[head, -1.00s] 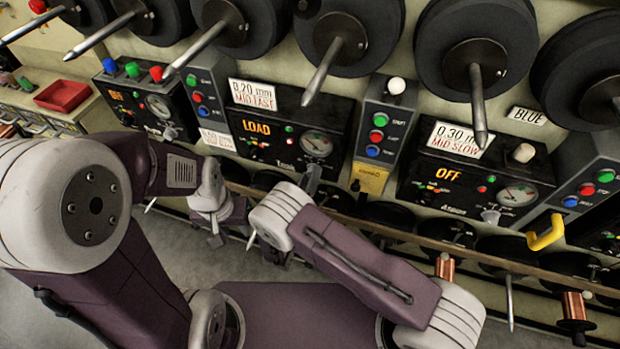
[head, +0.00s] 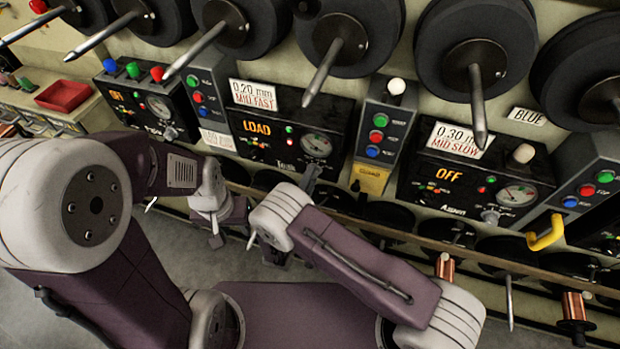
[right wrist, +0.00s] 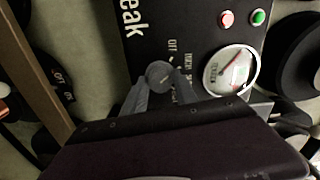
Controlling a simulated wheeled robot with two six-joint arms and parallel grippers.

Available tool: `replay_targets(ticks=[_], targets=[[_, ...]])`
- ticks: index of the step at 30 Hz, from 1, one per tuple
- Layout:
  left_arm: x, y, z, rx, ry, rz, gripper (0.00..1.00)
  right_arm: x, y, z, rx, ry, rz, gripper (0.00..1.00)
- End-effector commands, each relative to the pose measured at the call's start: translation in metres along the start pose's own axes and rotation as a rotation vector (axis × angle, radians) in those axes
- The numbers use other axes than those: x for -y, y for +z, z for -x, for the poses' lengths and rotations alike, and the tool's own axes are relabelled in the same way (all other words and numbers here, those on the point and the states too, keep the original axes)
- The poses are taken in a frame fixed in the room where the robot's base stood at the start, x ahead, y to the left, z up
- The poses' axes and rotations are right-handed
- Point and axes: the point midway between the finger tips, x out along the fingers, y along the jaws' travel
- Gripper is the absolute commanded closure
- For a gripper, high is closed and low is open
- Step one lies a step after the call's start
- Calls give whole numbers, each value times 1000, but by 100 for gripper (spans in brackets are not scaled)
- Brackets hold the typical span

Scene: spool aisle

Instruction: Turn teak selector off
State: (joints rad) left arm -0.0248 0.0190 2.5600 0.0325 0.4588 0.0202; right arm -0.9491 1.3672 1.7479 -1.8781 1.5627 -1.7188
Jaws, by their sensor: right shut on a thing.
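The teak selector (right wrist: 158,72) is a round grey knob on a black panel whose lettering reads "eak" in the right wrist view. My right gripper (right wrist: 160,83) is shut on it, one finger on each side. The panel (head: 270,105) shows "LOAD" in orange in the head view, with a round gauge (head: 316,146) beside it; the gauge is also in the right wrist view (right wrist: 231,71). In the head view my right gripper (head: 311,176) meets the panel's lower edge and hides the selector. My left gripper (head: 215,238) hangs low at the left, away from the panels; its jaws are unclear.
Another panel (head: 440,205) reading "OFF" is at the right, and one with coloured knobs (head: 133,70) at the left. A button box (head: 382,125) stands beside the teak panel. Large black spools with metal spindles (head: 322,72) jut out above. A rail (head: 440,247) runs below.

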Motion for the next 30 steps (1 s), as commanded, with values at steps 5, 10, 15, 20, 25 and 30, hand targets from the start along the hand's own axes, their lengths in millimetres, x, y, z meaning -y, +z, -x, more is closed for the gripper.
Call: replay_targets(ticks=[5,10,15,20,25,30], targets=[[0,0,0,0,0,0,64,0,0,0,0,-1,103,100],[0,0,1,0,0,0,64,0,0,0,0,-1,171,100],[0,0,1,0,0,0,64,0,0,0,0,-1,208,100],[0,0,1,0,0,0,64,0,0,0,0,-1,221,100],[0,0,1,0,0,0,64,0,0,0,0,-1,223,100],[0,0,1,0,0,0,64,0,0,0,0,0,223,100]])
